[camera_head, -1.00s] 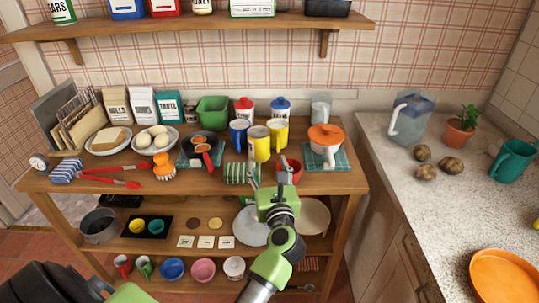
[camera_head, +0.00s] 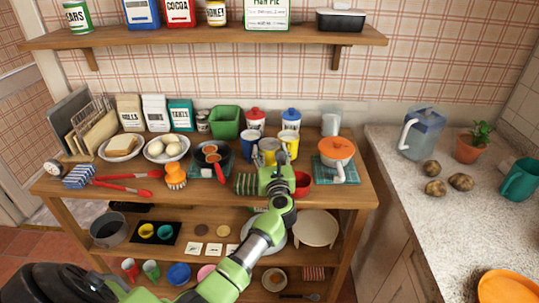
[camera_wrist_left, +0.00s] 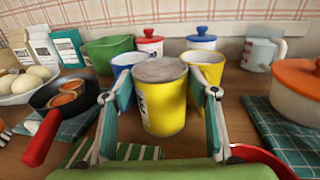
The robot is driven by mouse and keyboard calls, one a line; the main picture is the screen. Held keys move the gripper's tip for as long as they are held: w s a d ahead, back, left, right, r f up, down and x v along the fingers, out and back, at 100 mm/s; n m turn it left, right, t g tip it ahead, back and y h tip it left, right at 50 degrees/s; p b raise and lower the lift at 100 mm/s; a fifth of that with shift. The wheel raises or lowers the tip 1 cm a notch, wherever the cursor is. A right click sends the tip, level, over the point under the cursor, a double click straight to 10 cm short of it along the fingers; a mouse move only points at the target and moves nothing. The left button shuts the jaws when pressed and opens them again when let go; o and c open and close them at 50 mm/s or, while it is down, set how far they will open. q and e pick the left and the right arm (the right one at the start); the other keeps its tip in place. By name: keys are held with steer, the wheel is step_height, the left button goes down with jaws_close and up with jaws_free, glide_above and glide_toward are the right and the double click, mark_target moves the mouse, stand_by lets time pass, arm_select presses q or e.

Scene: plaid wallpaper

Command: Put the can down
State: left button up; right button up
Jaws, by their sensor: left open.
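The can (camera_head: 269,147) is yellow with a grey-brown top and dark lettering on its side. It stands upright on the wooden table top, among the mugs. In the left wrist view the can (camera_wrist_left: 163,100) is in the middle, between the two fingers. My left gripper (camera_head: 270,166) is in front of the can in the head view and hides its lower part. In the left wrist view my left gripper (camera_wrist_left: 160,98) is open, one finger on each side of the can. Whether a finger touches it cannot be told. My right gripper is not in view.
A blue mug (camera_wrist_left: 124,66) and a yellow mug (camera_wrist_left: 208,66) stand close behind the can. A red bowl (camera_head: 302,184) and a green striped cloth (camera_head: 246,184) lie in front of it. A pan (camera_wrist_left: 65,98) is left; an orange-lidded pot (camera_head: 338,150) is right.

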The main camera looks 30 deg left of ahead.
arm_select(q)
steer(key=shift+w+a, duration=0.1)
steer(key=shift+w, duration=0.05)
steer(key=shift+r, duration=0.1)
steer(key=c, duration=1.3)
